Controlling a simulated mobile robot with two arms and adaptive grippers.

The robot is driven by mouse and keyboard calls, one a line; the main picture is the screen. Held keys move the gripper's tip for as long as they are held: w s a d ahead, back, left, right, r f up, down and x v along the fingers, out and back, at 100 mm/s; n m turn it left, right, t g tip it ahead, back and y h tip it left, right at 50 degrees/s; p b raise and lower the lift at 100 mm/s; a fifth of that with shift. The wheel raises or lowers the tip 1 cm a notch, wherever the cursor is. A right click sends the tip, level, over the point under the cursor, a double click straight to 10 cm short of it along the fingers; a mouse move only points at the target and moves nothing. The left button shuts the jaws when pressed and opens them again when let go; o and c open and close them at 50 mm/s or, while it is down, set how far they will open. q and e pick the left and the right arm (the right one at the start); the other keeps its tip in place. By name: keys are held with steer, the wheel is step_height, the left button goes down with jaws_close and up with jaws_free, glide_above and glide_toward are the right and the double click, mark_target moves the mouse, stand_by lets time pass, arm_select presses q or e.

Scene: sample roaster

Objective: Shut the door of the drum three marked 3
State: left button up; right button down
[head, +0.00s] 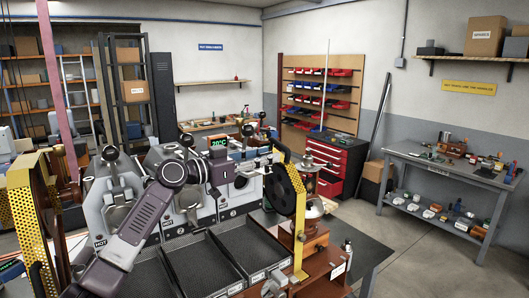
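The sample roaster shows as a row of grey drum units, with a first drum front (113,205) at left and a second (188,195) beside it. A third grey front (238,190) at right is partly hidden by my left arm. My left gripper (258,154) is over the right end of the roaster, near the third front. Its fingers are small and blend into the things behind, so their opening is unclear. My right gripper is not in view.
Black mesh trays (205,262) lie in front of the drums. A yellow perforated guard with a black wheel (287,190) stands close right of my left gripper. A red tool chest (333,165) and a grey workbench (440,170) stand farther back. Open floor lies at right.

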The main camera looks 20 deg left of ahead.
arm_select(q)
jaws_close()
steer(key=shift+f, duration=0.1)
stand_by(0.4)
step_height(320, 180, down, 15)
steer(key=m+b, duration=1)
steer(key=b, duration=1.4)
steer(key=shift+d, duration=0.2)
steer(key=shift+s, duration=0.1)
jaws_free()
steer(key=shift+a, duration=0.1)
